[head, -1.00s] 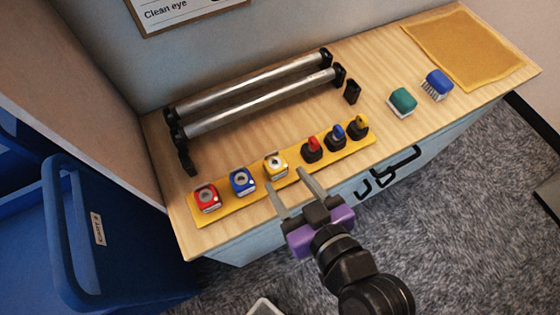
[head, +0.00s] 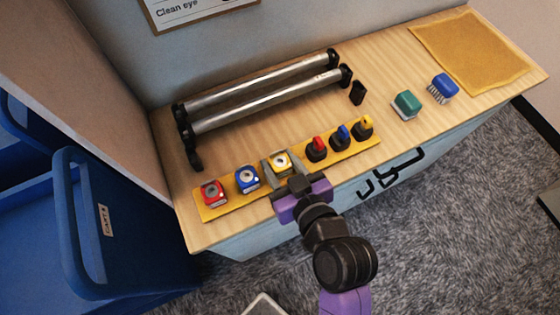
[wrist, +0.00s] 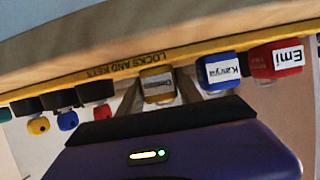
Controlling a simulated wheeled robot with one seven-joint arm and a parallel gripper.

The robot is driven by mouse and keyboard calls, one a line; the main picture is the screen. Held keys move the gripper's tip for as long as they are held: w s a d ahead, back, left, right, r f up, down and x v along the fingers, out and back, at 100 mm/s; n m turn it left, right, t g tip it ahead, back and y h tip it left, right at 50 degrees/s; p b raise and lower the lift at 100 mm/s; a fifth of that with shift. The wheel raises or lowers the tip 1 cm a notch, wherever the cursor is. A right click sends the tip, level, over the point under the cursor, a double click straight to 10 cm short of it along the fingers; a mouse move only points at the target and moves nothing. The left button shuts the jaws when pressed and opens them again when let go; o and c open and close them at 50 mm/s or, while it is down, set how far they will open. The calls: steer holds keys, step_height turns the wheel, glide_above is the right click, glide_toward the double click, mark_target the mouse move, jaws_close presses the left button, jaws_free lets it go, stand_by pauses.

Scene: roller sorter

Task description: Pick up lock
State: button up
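A yellow lock (head: 281,160) stands in the row on the yellow strip, to the right of the blue lock (head: 246,179) and the red lock (head: 212,191). My gripper (head: 284,167) is at the yellow lock, with one finger on each side of it. In the wrist view the yellow lock (wrist: 157,88) sits between the fingers; slim gaps seem to remain, and contact is unclear. The wrist view also shows the blue lock (wrist: 218,70), labelled Kavya, and the red lock (wrist: 277,60), labelled Emi.
Several dark key pieces with red, blue and yellow tops (head: 343,135) stand right of the locks. Two metal rollers (head: 262,100) lie behind. A blue cart (head: 125,230) is left.

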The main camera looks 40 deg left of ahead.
jaws_close()
steer(key=shift+r, duration=0.1)
step_height(320, 180, up, 20)
steer(key=f+p, duration=0.1)
step_height(320, 180, up, 5)
steer(key=p, duration=0.5)
glide_above(280, 164)
steer(key=shift+r, duration=0.2)
